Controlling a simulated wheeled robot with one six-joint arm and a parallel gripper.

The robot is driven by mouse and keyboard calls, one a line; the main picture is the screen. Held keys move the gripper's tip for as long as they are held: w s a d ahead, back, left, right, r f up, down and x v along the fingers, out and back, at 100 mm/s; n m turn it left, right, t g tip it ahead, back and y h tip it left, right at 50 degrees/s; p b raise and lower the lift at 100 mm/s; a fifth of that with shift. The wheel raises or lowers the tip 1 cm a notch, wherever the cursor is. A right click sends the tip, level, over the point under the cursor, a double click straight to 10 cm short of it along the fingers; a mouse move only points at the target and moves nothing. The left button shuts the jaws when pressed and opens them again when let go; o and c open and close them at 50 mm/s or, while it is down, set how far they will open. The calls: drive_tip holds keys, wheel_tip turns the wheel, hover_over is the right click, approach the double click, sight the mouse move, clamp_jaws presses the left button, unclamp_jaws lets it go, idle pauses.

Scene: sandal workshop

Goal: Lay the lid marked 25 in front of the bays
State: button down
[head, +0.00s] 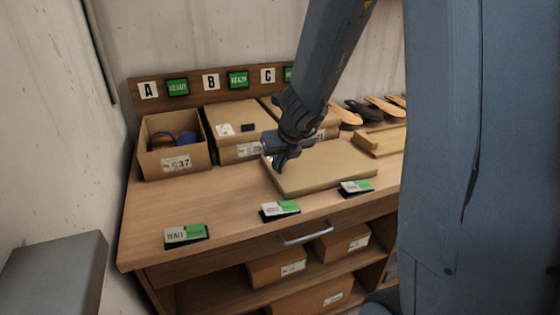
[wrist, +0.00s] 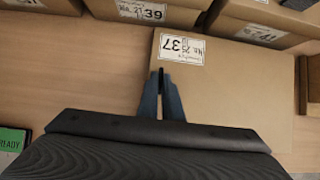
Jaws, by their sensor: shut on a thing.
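The lid (head: 325,172) is a flat tan cardboard panel in front of bays B and C, level or nearly so. In the wrist view the lid (wrist: 235,95) carries an upside-down label (wrist: 181,48) that appears to read No. 25 and 37. My gripper (head: 278,163) is at the lid's left edge. In the wrist view its fingers (wrist: 162,98) are close together on that edge, shut on the lid. I cannot tell whether the lid's underside touches the bench.
Bay A has an open box (head: 175,164) marked 37 with blue and brown contents. A closed box (head: 232,126) stands in bay B, another at C. Green-and-white cards (head: 186,235) line the bench's front edge. Sandals (head: 364,111) lie at right.

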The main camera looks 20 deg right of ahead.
drive_tip(key=shift+f, duration=0.15)
drive_tip(key=c, duration=1.9)
unclamp_jaws()
drive_tip(key=shift+o, duration=0.2)
